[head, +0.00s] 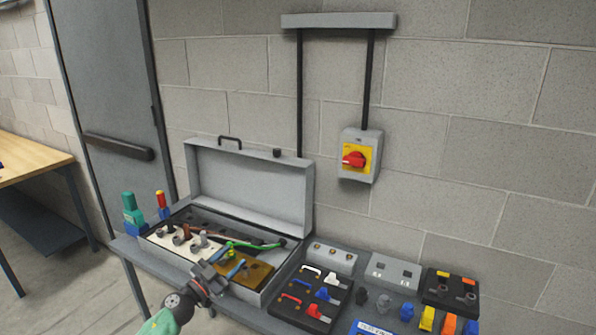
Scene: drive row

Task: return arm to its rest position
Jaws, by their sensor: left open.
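My left arm comes in from the bottom left of the head view. Its gripper (231,260) is open, with the fingers apart over the front part of an open grey case (257,298). I see nothing clearly held between the fingers. The gripper hides part of the case's contents, and I cannot tell whether it touches them. My right gripper is not in view.
The case lid (250,190) stands up against the block wall. A red rotary switch (354,160) on a yellow plate is mounted above. A black tray (310,298) with coloured handles sits right of the case. A wooden table (30,160) stands far left.

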